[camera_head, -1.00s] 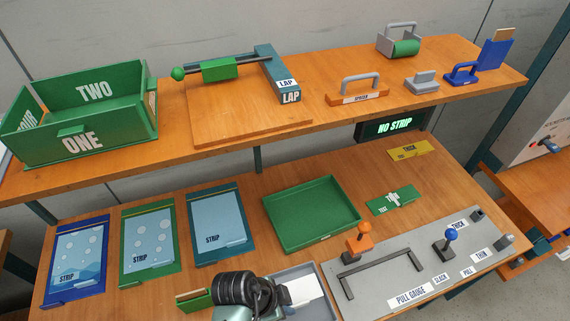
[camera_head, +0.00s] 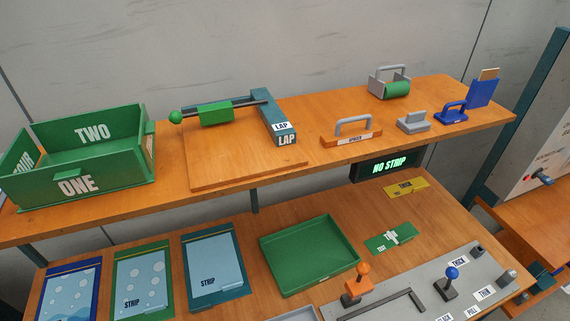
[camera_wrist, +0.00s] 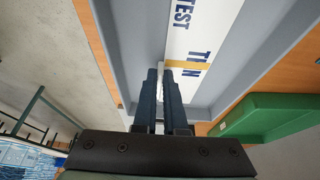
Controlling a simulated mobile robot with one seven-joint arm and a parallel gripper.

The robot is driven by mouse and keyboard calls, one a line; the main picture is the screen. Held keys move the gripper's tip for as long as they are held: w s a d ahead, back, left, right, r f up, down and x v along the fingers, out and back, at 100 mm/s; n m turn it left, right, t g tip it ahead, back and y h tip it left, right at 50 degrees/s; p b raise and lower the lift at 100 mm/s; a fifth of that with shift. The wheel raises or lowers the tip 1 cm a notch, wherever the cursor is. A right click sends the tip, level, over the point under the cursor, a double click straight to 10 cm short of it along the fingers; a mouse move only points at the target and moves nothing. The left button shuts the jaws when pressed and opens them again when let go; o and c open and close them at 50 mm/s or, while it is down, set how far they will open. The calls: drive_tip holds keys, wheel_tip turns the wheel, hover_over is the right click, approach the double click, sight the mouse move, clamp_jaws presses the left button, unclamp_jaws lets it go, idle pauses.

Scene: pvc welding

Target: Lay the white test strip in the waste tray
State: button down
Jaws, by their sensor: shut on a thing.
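A white test strip (camera_wrist: 203,35) shows in the wrist view, with blue TEST and THIN lettering and a yellow band near its close end. My gripper (camera_wrist: 166,72) is shut, with a white sliver between its fingers at that end of the strip. Behind the strip lies a grey tray-like surface with raised edges (camera_wrist: 130,40); I cannot tell whether the strip touches it. An empty green tray (camera_head: 310,256) lies on the lower bench in the head view; its label is too small to read. My gripper is outside the head view.
Left of the green tray lie several strip boards (camera_head: 214,265). To its right are a green test card (camera_head: 390,238), a yellow card (camera_head: 406,187) and the pull gauge with an orange knob (camera_head: 362,270). The shelf (camera_head: 240,165) overhangs the bench's back.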

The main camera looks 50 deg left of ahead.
drive_tip(key=c, duration=1)
unclamp_jaws()
